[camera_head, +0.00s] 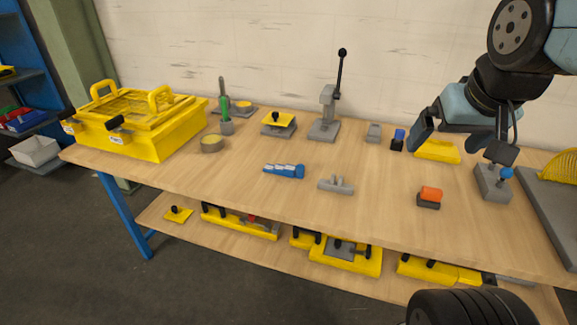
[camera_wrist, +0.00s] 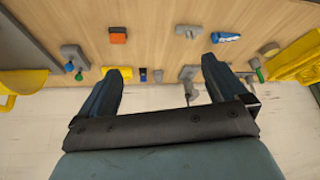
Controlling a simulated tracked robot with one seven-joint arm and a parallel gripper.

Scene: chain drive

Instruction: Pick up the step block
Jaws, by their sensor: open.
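A small grey block (camera_head: 373,132), which I take for the step block, stands at the back of the table, left of a small blue and black piece (camera_head: 398,139). In the wrist view the grey block (camera_wrist: 158,76) shows small between my fingers, with the blue piece (camera_wrist: 143,75) beside it. My gripper (camera_head: 461,143) is open and empty, above the table's back right part. In the wrist view my gripper (camera_wrist: 165,68) shows both fingers wide apart, touching nothing visible. The block's step shape is too small to make out.
A yellow block (camera_head: 437,151) lies below my gripper. A grey stand with a blue knob (camera_head: 492,183), an orange-topped block (camera_head: 430,196) and a grey two-post bracket (camera_head: 336,185) stand nearby. A lever press (camera_head: 325,128) rises left of the block.

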